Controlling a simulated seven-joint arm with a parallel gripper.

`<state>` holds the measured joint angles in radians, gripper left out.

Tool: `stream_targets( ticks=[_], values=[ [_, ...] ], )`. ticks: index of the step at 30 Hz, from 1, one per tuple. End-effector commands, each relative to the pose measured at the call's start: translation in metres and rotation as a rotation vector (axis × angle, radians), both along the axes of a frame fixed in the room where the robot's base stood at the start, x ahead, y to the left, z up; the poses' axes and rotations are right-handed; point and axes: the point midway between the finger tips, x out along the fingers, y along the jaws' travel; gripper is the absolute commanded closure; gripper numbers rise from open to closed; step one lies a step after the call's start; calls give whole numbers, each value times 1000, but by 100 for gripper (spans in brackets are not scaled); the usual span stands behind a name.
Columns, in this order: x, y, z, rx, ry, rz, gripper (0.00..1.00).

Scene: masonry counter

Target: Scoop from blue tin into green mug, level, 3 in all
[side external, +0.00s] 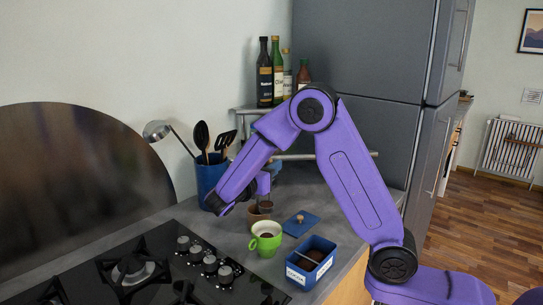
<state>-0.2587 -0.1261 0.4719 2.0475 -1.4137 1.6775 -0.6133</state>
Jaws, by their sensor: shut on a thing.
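The blue tin (322,272) stands open near the counter's front edge, with a white label and dark brown powder inside. The green mug (266,247) stands upright to its left, its handle pointing left; something dark shows inside.
A blue lid (306,228) with a wooden knob lies behind the tin. A black hob (165,262) is at the front left. A blue utensil holder (209,176) stands behind my wrist. Several bottles (265,80) stand at the back, beside a grey fridge (365,50).

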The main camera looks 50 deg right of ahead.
Motion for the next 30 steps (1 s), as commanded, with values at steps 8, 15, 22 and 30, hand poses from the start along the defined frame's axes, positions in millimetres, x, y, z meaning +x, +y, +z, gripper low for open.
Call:
stream_targets(
  ticks=[8, 15, 22, 30],
  values=[
    [-7, -1, -7, 14, -67, 0, 100],
    [-20, -4, -13, 41, -200, -1, 100],
    [-32, -6, -19, 66, -330, 0, 100],
    [-46, -9, -26, 95, -483, 0, 100]
  ],
)
